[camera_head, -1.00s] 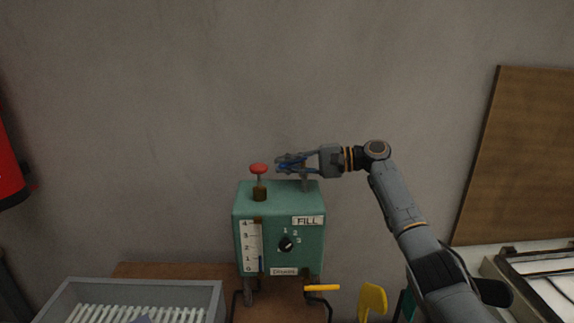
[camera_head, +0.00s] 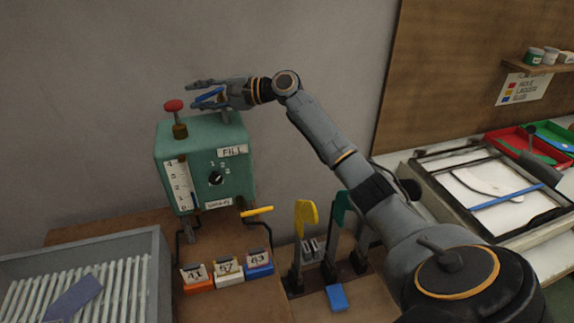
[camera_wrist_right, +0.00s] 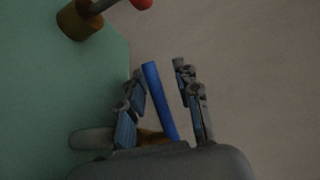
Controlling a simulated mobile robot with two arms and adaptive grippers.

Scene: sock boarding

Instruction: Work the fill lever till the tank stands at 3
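The teal tank box (camera_head: 235,179) stands at the left of the head view, marked FILL. Its white gauge strip (camera_head: 176,180) runs from 0 to 4, and the short blue column (camera_head: 194,200) is low, at about 1. A blue lever bar (camera_head: 209,95) is above the box top; it also shows in the right wrist view (camera_wrist_right: 160,100). My right gripper (camera_head: 200,94) is open, with its fingers either side of the bar and gaps visible in the wrist view. My left gripper is not in view.
A red knob (camera_head: 174,105) rises from the box top. A dial (camera_head: 216,178) and a yellow handle (camera_head: 257,211) are on its front side. Numbered blocks, yellow (camera_head: 306,215) and teal levers stand in front right. A grey ribbed tray (camera_head: 155,265) is at front left.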

